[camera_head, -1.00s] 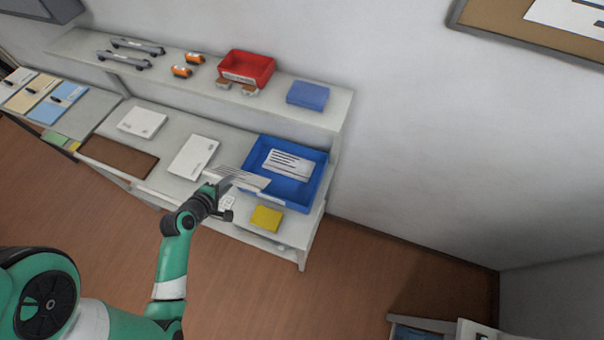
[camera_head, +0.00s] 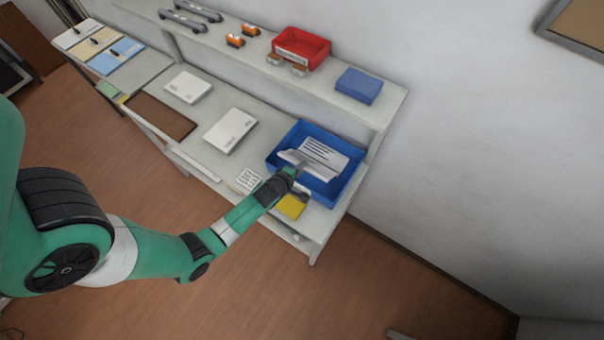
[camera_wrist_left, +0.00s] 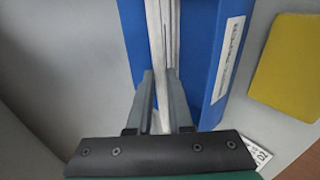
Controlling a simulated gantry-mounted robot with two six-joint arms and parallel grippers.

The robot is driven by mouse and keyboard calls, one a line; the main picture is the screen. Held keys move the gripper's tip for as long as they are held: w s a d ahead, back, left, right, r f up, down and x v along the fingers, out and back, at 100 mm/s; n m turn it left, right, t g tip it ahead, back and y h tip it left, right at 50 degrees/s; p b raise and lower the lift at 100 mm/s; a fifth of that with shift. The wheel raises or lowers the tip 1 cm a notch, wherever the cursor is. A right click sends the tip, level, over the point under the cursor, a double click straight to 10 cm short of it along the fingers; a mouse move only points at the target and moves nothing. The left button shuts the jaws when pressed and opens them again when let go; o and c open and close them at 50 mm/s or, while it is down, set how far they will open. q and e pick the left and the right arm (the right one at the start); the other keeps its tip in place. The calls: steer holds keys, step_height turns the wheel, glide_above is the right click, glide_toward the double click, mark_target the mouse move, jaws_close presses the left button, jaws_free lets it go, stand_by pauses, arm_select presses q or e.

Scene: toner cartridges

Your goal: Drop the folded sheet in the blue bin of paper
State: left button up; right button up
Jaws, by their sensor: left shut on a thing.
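The blue bin (camera_head: 350,181) stands at the right end of the table, with printed paper (camera_head: 322,157) lying inside. My left gripper (camera_head: 292,172) is over the bin's near left side, shut on the folded sheet (camera_head: 299,158), which reaches out over the bin. In the left wrist view the folded sheet (camera_wrist_left: 159,60) shows edge-on as a thin pale strip between the two fingers (camera_wrist_left: 161,95), with the blue bin (camera_wrist_left: 205,50) behind it. I cannot tell whether the sheet touches the paper in the bin. My right gripper is not in view.
A yellow pad (camera_head: 291,206) lies in front of the bin; it also shows in the left wrist view (camera_wrist_left: 287,62). White paper packs (camera_head: 230,130) lie to the left. The shelf above holds a red tray (camera_head: 301,48) and a blue box (camera_head: 359,86).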

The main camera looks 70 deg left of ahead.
arm_select(q)
steer(key=f, duration=0.1)
steer(key=f+b, duration=0.1)
steer(key=f, duration=0.1)
steer(key=shift+w+f, duration=0.2)
steer(key=shift+w, duration=0.05)
steer(key=shift+f+b, duration=0.6)
steer(key=shift+b, duration=0.3)
steer(key=shift+f, duration=0.1)
steer(key=o, duration=0.5)
